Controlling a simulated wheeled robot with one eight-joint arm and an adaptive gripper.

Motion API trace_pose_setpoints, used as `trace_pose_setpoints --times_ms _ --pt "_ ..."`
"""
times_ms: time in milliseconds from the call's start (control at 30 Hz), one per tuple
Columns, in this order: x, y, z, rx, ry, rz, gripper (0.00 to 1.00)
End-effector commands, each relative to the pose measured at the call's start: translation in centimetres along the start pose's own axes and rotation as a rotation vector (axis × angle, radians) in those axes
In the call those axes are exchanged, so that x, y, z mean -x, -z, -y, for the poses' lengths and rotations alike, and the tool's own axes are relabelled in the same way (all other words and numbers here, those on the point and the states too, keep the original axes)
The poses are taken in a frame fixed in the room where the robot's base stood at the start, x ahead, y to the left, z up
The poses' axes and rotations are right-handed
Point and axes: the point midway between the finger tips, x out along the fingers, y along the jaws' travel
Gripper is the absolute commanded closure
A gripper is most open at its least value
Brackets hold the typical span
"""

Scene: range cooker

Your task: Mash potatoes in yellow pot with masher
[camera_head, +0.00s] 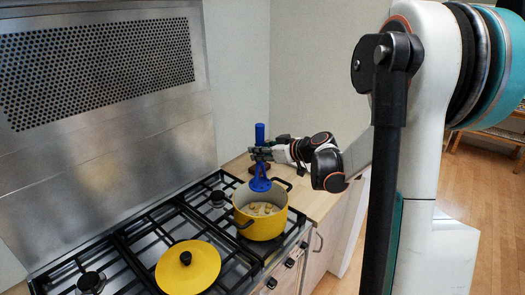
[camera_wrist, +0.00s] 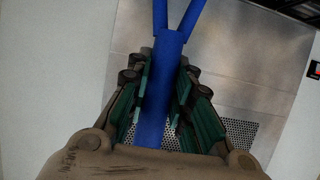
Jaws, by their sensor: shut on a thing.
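The yellow pot (camera_head: 262,222) stands on the right side of the range cooker, with several potato pieces (camera_head: 262,208) inside it. My gripper (camera_head: 260,152) is shut on the handle of the blue masher (camera_head: 259,183). The masher is upright, with its head down, at the back rim of the pot and overlapping it in the head view. I cannot tell whether the head is over the opening or behind the rim. In the wrist view, the masher's blue handle (camera_wrist: 164,60) runs between the green-padded fingers (camera_wrist: 164,95) of my gripper.
A yellow lid (camera_head: 188,268) with a black knob lies on the front burner grate. Black grates (camera_head: 150,232) cover the cooker top. A perforated metal back panel (camera_head: 100,70) rises behind the cooker. A wooden counter (camera_head: 312,196) lies to the right of the cooker.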

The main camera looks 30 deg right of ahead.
Motion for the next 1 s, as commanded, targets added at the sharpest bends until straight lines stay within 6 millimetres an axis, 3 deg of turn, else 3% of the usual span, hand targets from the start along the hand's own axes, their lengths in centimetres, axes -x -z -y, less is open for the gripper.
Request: trace_pose_setpoints --times_ms 1000 --pt "-3.5 -8.5 0.0 0.000 -0.001 0.000 1.00"
